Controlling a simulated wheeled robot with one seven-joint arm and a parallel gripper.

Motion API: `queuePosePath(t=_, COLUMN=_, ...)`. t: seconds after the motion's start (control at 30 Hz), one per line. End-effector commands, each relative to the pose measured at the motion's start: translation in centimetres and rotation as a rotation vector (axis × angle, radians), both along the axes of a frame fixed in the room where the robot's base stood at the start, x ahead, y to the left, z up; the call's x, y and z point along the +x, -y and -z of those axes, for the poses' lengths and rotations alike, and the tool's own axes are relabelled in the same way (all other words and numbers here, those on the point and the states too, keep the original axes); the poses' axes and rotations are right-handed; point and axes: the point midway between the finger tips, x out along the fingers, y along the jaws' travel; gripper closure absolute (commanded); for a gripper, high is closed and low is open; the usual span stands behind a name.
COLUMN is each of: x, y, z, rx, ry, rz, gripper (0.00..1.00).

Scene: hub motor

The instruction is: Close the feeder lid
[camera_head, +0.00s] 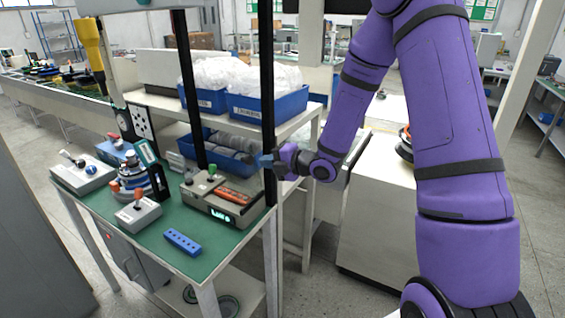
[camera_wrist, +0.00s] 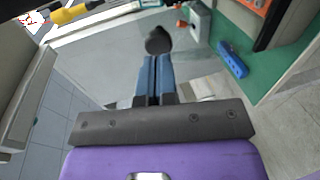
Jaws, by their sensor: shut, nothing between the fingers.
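A grey box with a green knob, a lit display and a reddish-orange strip on top, likely the feeder (camera_head: 225,216), stands on the green bench. I cannot make out its lid or whether it is open. My gripper (camera_head: 264,160) is beyond the bench's right end, beside a black post and above and right of the box. In the wrist view its two blue fingers (camera_wrist: 155,66) lie together, shut and empty. A dark rounded thing (camera_wrist: 158,40) shows just beyond the fingertips; I cannot tell what it is or whether they touch.
The black post (camera_head: 268,100) rises at the bench's right end, close to my gripper. A blue block with holes (camera_head: 182,242) and a joystick box (camera_head: 138,213) stand on the green bench (camera_head: 205,255). Blue bins (camera_head: 268,106) fill the shelf behind. A white cabinet (camera_head: 375,220) stands right.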

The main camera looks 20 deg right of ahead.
Motion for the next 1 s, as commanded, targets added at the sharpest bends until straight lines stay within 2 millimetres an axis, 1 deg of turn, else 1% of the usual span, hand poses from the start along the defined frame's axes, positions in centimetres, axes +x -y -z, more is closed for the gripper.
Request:
queuePosePath(t=0.1, x=1.2, y=-1.0, z=0.4, rx=0.001, ry=-0.001, rz=-0.001, gripper=1.0)
queuePosePath(t=0.2, x=1.9, y=-1.5, z=0.5, rx=0.001, ry=0.001, rz=-0.001, gripper=1.0)
queuePosePath(t=0.33, x=2.2, y=-1.8, z=0.6, rx=0.0, ry=0.0, rz=0.0, gripper=1.0)
queuePosePath(t=0.77, x=2.5, y=-2.0, z=0.6, rx=-0.009, ry=-0.01, rz=-0.002, gripper=1.0)
queuePosePath(t=0.93, x=3.6, y=-2.9, z=0.4, rx=-0.056, ry=-0.073, rz=-0.006, gripper=1.0)
queuePosePath(t=1.0, x=4.4, y=-3.4, z=0.3, rx=-0.078, ry=-0.1, rz=-0.003, gripper=1.0)
